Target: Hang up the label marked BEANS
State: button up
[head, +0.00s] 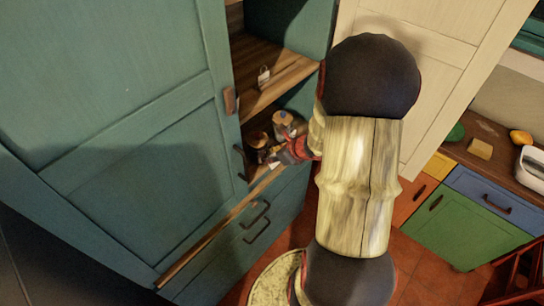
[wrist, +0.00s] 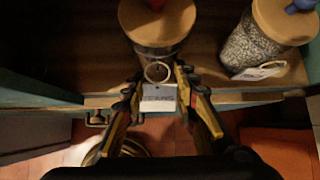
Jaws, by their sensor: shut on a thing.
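My gripper (wrist: 160,90) is shut on a white label (wrist: 158,98) with a metal ring (wrist: 157,71) at its top. The faint lettering on it seems to read BEANS, but is blurred. The label is in front of a dark jar with a round wooden lid (wrist: 155,18); I cannot tell whether the ring touches the jar. To the right, a jar of speckled contents (wrist: 248,50) has a wooden lid and a white tag (wrist: 262,71) at its side. In the head view my gripper (head: 277,158) is at the lower shelf, partly hidden by my arm.
The jars stand on a wooden shelf (wrist: 90,60) in a teal cabinet (head: 130,80). Another white tag (head: 263,76) is at the upper shelf. An open cream door (head: 440,70) is to the right. A counter with coloured drawers (head: 490,195) stands further right.

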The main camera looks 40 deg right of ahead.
dwell(0.4)
jog(key=o, duration=0.8)
jog(key=v, duration=1.2)
